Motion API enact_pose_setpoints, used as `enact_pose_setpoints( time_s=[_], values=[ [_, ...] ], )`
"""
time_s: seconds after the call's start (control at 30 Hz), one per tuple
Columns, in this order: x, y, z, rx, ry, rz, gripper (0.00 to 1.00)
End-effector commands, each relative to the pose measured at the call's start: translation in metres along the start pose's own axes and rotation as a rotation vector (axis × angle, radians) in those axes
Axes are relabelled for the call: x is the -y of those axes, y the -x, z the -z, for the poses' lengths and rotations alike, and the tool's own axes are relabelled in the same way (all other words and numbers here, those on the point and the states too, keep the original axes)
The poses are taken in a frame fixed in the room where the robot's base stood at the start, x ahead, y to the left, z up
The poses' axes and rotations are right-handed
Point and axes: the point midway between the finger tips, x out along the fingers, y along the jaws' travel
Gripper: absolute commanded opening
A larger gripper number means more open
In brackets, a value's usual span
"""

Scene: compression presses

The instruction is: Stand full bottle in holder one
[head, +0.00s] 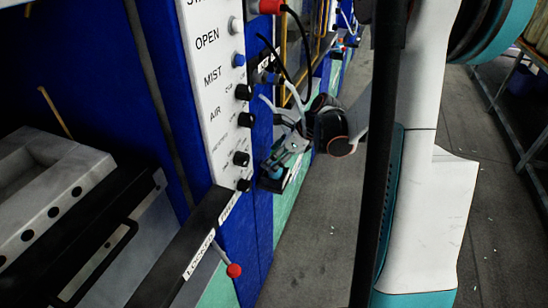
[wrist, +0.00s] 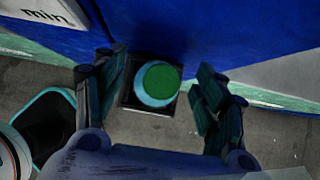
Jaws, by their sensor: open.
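In the wrist view a bottle with a round green top (wrist: 163,78) and a paler teal body is seen from above. It stands in a dark square holder (wrist: 130,98) against the blue press front. My gripper (wrist: 157,86) is open, with one dark finger on each side of the bottle and a visible gap to both. In the head view my gripper (head: 285,153) is beside the blue press, over the small dark holder (head: 270,184). The bottle is partly hidden there by the fingers. I cannot read which number the holder bears.
A white control panel (head: 212,85) with knobs and labels is left of my gripper. A red-tipped lever (head: 234,270) sticks out below it.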

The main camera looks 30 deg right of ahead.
Motion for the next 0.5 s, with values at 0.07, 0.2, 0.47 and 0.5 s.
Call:
enact_pose_setpoints(
  time_s=[0.07, 0.2, 0.47, 0.5],
  values=[
    [0.000, 0.016, -0.001, 0.000, -0.003, 0.001, 0.65],
    [0.000, 0.046, -0.001, 0.000, -0.003, 0.002, 0.65],
    [0.000, 0.093, -0.001, -0.001, -0.004, 0.001, 0.65],
    [0.000, 0.098, -0.001, -0.001, -0.003, 0.000, 0.65]
  ],
)
